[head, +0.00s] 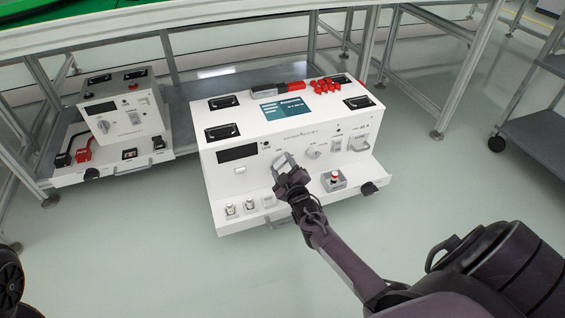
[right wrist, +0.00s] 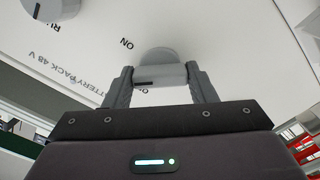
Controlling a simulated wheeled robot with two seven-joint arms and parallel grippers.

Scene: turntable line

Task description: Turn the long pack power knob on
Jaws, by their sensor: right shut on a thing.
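The long white battery pack (head: 225,183) stands on the floor level at centre in the head view, with a screen, handles and controls. My right gripper (head: 284,163) is at a knob on its front panel. In the right wrist view, the fingers of this gripper (right wrist: 162,80) are shut on the round grey knob (right wrist: 158,58), one on each side. The knob's black mark lies across its lower left. The printed word ON stands above and left of it. Other lettering near the knob is partly hidden. My left gripper is out of view.
A second knob (head: 313,151) sits to the right on the same panel; a grey knob marked RUN (right wrist: 45,8) shows in the wrist view. A smaller white pack (head: 125,118) stands at left. Table legs rise behind, and a dark cart (head: 540,135) stands at right. The front floor is open.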

